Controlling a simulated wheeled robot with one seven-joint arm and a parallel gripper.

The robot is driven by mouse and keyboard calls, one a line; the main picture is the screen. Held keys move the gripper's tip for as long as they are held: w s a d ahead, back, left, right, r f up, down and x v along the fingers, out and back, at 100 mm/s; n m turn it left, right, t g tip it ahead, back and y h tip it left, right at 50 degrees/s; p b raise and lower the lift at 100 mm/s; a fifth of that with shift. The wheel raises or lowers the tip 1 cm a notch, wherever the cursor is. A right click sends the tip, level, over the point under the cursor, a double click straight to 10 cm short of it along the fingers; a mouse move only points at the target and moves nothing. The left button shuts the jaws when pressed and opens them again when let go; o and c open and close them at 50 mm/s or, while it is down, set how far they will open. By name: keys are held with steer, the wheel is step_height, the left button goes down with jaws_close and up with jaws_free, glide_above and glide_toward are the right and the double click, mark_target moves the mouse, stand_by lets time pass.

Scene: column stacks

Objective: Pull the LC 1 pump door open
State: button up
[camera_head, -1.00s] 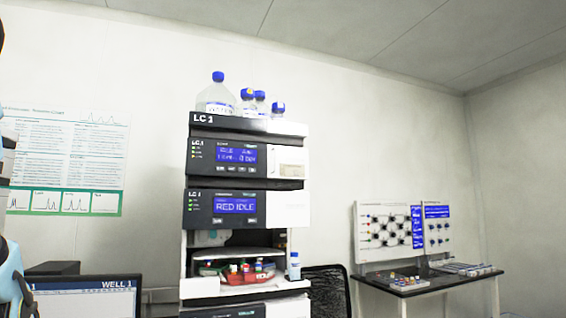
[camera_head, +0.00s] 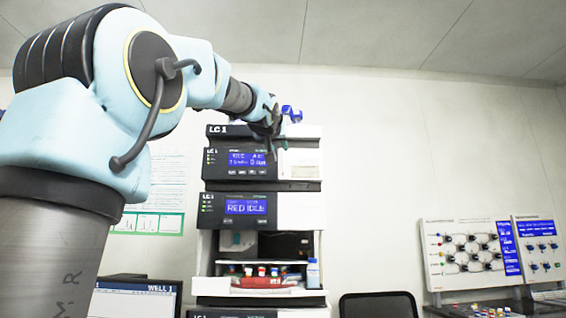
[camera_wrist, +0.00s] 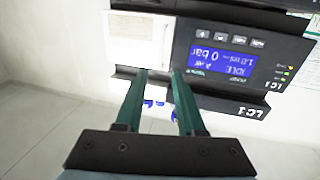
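The LC 1 pump is the upper module of the stack, with a dark panel and a blue display (camera_head: 246,160). The display also shows upside down in the wrist view (camera_wrist: 221,62). Beside it is a cream door panel (camera_head: 301,163), seen in the wrist view (camera_wrist: 138,40) too, and it looks shut. My gripper (camera_head: 273,153) is in front of the pump, near the border of panel and door. In the wrist view my two green fingers (camera_wrist: 160,73) are apart with nothing held between them; their tips are by the door's edge. I cannot tell whether they touch it.
Blue-capped bottles stand on top of the stack, mostly hidden by my arm. A second module (camera_head: 245,207) reading RED IDLE is below, over an open bay with vials and a small bottle (camera_head: 313,273). A monitor (camera_head: 135,299) is left, a chair (camera_head: 378,305) right.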

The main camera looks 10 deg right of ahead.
steer(key=p, duration=0.3)
glide_toward(295, 165)
steer(key=w+a, duration=0.2)
steer(key=w, duration=0.3)
steer(key=shift+w+d+r, duration=0.15)
steer(key=shift+d+r, duration=0.1)
steer(key=shift+r, duration=0.2)
jaws_close()
stand_by(0.6)
